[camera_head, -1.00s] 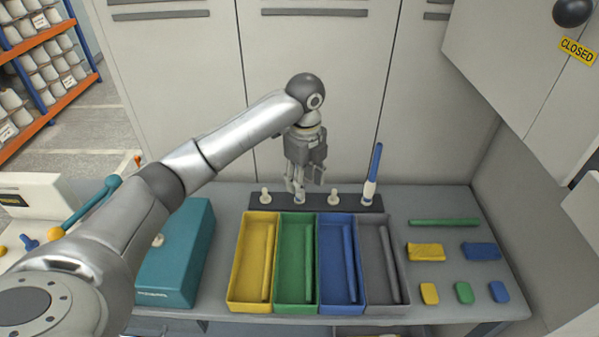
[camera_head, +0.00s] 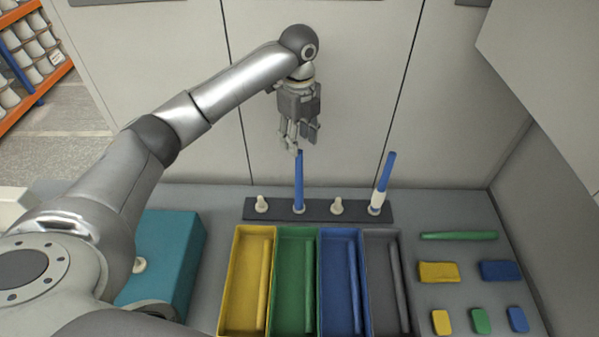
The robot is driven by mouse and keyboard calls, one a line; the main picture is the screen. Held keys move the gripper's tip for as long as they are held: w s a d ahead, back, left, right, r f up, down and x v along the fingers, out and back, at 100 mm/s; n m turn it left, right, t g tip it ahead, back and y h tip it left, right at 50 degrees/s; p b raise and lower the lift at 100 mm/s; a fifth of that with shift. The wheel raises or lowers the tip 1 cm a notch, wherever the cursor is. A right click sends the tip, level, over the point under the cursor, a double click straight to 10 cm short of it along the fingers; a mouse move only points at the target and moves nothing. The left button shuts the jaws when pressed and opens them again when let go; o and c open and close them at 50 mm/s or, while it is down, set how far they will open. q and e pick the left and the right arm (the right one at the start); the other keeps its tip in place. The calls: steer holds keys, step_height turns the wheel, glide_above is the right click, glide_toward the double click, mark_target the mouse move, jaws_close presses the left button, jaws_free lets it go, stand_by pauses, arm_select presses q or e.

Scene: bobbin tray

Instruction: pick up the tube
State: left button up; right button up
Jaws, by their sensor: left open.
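A blue tube (camera_head: 299,180) stands upright on the second peg from the left of a dark peg strip. A green tube (camera_head: 458,236) lies flat on the right of the table. My left gripper (camera_head: 302,143) is open, pointing down, with its fingertips at or just above the top of the blue tube on the second peg. I cannot tell whether they touch. My right gripper is not in view.
The dark peg strip (camera_head: 238,209) has bare white pegs at first and third place. Yellow (camera_head: 231,280), green (camera_head: 278,280), blue (camera_head: 326,285) and grey (camera_head: 404,260) trays stand in front, each with a rod inside. A teal box (camera_head: 165,250) stands left. Small yellow, blue and green blocks lie right.

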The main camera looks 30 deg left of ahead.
mark_target(299, 166)
arm_select(q)
steer(key=f, duration=0.1)
steer(key=s, duration=0.1)
steer(key=f, duration=0.1)
steer(key=shift+s+d+f+p, duration=0.2)
steer(key=shift+d+f+p, duration=0.1)
step_height(299, 166, down, 5)
steer(key=shift+w+r+p, duration=0.1)
steer(key=shift+w+p, duration=0.05)
steer(key=shift+p, duration=1.05)
steer(key=shift+f, duration=0.5)
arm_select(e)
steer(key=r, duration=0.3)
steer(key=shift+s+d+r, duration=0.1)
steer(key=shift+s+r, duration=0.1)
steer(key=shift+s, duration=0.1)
arm_select(q)
jaws_close()
